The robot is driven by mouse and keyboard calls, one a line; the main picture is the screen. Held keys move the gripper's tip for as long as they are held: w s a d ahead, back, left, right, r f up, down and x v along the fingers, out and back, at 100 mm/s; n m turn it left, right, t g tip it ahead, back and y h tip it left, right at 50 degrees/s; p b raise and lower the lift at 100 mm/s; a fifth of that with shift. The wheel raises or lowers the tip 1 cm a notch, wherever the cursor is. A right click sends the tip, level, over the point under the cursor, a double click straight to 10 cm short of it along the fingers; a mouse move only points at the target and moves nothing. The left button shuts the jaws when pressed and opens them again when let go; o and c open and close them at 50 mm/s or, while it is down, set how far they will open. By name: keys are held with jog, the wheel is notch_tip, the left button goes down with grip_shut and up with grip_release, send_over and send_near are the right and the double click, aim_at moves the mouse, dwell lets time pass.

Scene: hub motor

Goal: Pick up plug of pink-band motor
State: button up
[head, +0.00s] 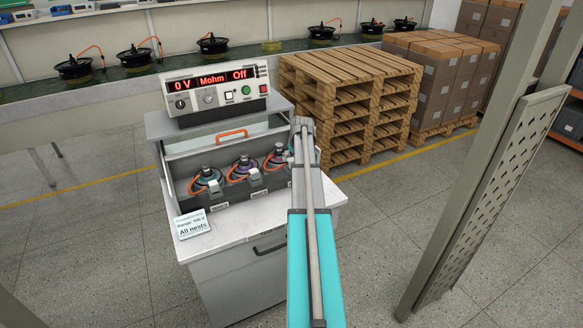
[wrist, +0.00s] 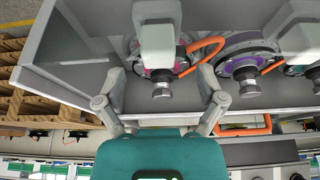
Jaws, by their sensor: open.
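Three hub motors sit in a row in the nests of a grey test bench. The pink-band motor (head: 275,162) is at the right end in the head view, partly covered by my arm. In the wrist view the pink-band motor (wrist: 181,50) is at upper left, behind a white block (wrist: 156,28), with its orange cable (wrist: 208,47) looping right. I cannot clearly make out its plug. My gripper (wrist: 161,84) is open, its fingers on either side of the motor's metal shaft end (wrist: 162,88); I cannot tell whether they touch anything. Its jaws are hard to see in the head view.
The purple-band motor (head: 243,167) and teal-band motor (head: 206,180) stand left of it. A meter (head: 215,90) reading "0 V Mohm Off" sits above. The open bench has an orange handle (head: 232,134) and side walls. Wooden pallets (head: 345,100) stand behind at right.

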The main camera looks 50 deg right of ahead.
aim_at(292, 159)
jog(key=shift+b+x, duration=1.5)
jog(key=shift+x, duration=0.4)
jog(key=shift+d, duration=0.1)
grip_shut()
